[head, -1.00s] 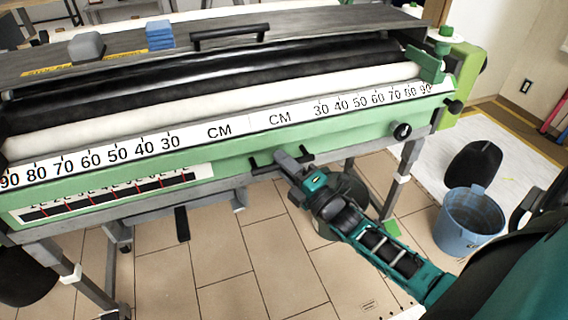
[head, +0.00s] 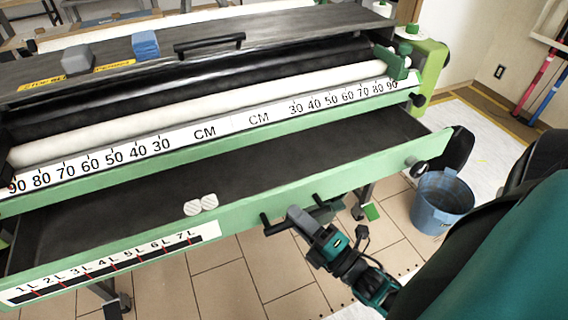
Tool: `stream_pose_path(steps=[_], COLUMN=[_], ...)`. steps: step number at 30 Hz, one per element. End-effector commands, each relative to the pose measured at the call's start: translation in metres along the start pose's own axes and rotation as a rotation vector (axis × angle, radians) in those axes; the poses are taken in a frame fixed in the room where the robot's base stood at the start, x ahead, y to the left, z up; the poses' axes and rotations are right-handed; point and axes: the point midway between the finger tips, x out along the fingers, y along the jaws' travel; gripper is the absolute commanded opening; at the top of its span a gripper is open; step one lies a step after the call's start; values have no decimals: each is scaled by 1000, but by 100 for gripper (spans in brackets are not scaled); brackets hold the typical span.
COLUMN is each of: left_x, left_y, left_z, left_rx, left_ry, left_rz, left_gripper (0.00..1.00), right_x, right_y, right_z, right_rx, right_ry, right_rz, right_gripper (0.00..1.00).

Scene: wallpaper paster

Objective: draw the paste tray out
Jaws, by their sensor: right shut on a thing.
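The paste tray (head: 330,195) is a long green drawer with a dark inside, and it stands well out from under the machine's ruler front. A litre scale (head: 110,265) is on its front left. My right gripper (head: 296,222) is shut on the tray's black handle (head: 270,228) at the middle of its front. My left gripper is not in view.
The wallpaper paster (head: 240,115) with its white roller stands behind the tray. A blue bucket (head: 443,202) and a black object (head: 458,148) stand on the floor at right. A grey block (head: 76,59) and a blue block (head: 146,44) lie on top of the machine.

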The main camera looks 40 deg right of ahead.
Motion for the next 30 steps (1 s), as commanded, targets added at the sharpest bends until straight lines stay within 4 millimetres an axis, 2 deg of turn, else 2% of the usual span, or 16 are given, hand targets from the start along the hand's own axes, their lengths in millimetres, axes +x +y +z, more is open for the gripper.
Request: stream_pose_path(steps=[3, 9, 24, 25, 30], left_x=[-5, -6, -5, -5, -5], left_y=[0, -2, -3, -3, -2], left_z=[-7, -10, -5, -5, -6], left_rx=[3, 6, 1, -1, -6], left_ry=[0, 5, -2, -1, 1], left_rz=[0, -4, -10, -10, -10], left_gripper=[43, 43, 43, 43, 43], right_x=[-24, -45, -52, -52, -51], right_y=[7, 11, 12, 12, 12], right_z=[-9, -18, -20, -20, -21], right_rx=[3, 1, -1, -1, -1], right_ry=[-3, -3, -1, -1, -1], right_rz=[-5, -2, 1, 1, 1], right_gripper=[0, 0, 0, 26, 42])
